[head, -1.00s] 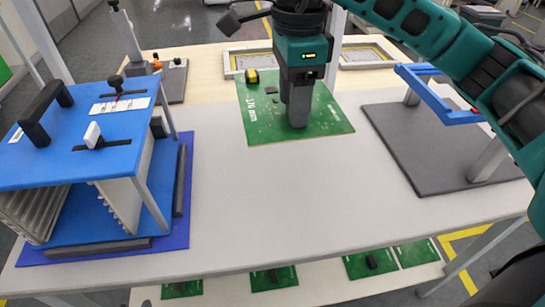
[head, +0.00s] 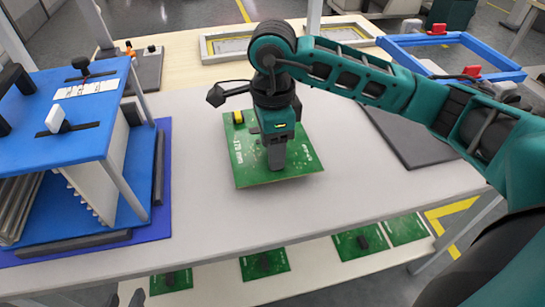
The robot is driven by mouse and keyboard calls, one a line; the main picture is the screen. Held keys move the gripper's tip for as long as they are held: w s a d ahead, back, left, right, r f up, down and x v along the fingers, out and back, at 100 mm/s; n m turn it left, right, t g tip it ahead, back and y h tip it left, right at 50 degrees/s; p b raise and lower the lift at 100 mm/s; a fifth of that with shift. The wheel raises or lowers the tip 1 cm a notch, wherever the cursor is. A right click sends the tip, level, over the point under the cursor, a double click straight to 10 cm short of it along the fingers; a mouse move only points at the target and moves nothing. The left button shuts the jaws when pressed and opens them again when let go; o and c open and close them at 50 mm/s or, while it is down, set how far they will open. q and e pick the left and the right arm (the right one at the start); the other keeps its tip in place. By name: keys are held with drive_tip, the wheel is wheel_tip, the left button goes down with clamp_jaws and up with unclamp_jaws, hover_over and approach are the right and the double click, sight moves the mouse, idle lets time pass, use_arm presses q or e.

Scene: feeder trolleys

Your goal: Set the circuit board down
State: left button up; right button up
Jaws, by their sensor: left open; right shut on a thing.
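The green circuit board (head: 244,158) is over the middle of the light table, lying nearly flat. It carries a yellow-and-black part at its far left corner. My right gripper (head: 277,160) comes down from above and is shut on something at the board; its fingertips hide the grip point. I cannot tell whether the board's underside touches the table or hovers slightly above it. My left gripper is not in view.
A blue board rack (head: 75,100) stands on a blue mat at left. Several green boards (head: 265,264) lie on the lower shelf. The table (head: 210,210) is clear before the board.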

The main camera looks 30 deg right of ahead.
wheel_tip(320, 180, down, 4)
drive_tip(key=shift+r, duration=0.25)
drive_tip(key=shift+b, duration=0.3)
drive_tip(key=o, duration=1.3)
use_arm(q)
drive_tip(key=shift+s+f, duration=0.2)
drive_tip(key=shift+f, duration=0.35)
drive_tip(key=shift+r, duration=0.1)
use_arm(e)
drive_tip(key=shift+r, duration=0.3)
wheel_tip(320, 180, up, 11)
drive_tip(key=shift+f+p, duration=0.15)
drive_tip(key=shift+p, duration=0.8)
use_arm(q)
drive_tip(key=shift+s+a+r, duration=0.2)
drive_tip(key=shift+r, duration=0.15)
use_arm(e)
drive_tip(key=shift+r, duration=0.4)
